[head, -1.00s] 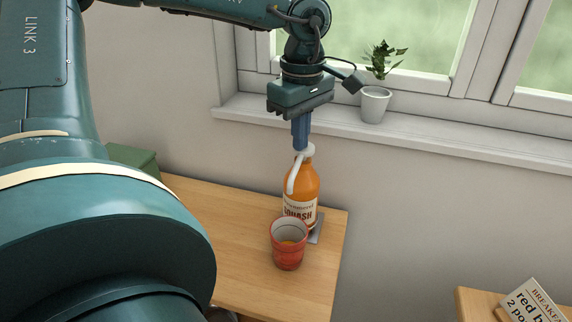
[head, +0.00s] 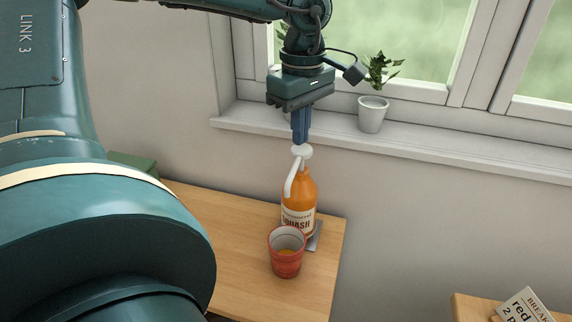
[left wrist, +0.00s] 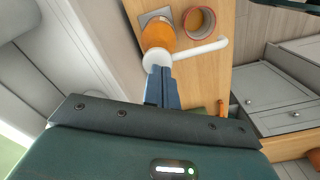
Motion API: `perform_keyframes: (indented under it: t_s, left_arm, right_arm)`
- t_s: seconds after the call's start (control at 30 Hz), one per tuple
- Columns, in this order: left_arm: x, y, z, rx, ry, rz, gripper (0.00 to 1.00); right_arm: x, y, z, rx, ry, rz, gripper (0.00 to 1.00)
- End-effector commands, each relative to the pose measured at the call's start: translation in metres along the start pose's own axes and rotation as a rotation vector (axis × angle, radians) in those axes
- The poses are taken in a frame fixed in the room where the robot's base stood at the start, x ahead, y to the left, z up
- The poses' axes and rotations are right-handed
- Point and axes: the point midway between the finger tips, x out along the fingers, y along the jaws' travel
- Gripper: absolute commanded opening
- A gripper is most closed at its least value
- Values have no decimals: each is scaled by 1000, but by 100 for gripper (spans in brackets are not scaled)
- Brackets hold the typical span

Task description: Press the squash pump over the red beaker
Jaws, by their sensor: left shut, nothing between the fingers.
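The squash bottle (head: 298,195), orange with a cream label, stands upright on the worktop. Its white pump head (head: 302,151) sits above the bottle's shoulder, with the spout curving down at the left towards the red beaker. The red beaker (head: 286,264) stands in front of the bottle with some orange liquid inside; it also shows in the left wrist view (left wrist: 199,22). My left gripper (head: 300,142) is shut and empty, pointing down right over the pump head. Whether its tips touch the pump head I cannot tell. My right gripper is not in view.
The wooden worktop (head: 235,245) ends just right of the bottle, which stands on a small grey plate (head: 315,240). A potted plant (head: 372,114) stands on the windowsill behind. A green box (head: 135,162) is at the left. A second wooden surface (head: 470,308) holds a printed card.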

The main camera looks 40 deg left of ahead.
Motion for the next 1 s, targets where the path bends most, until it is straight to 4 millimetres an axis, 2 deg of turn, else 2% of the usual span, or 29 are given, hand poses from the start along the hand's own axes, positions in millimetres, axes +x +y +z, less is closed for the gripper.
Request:
perform_keyframes:
  t_s: [0.03, 0.53, 1.0]
  left_arm:
    - [2, 0, 0, 0, 0, 0, 0]
    - [-3, 0, 0, 0, 0, 1, 0]
    - [-49, 0, 0, 1, 1, 1, 0]
  right_arm:
    - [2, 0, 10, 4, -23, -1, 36]
    - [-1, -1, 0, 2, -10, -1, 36]
    - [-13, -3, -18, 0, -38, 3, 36]
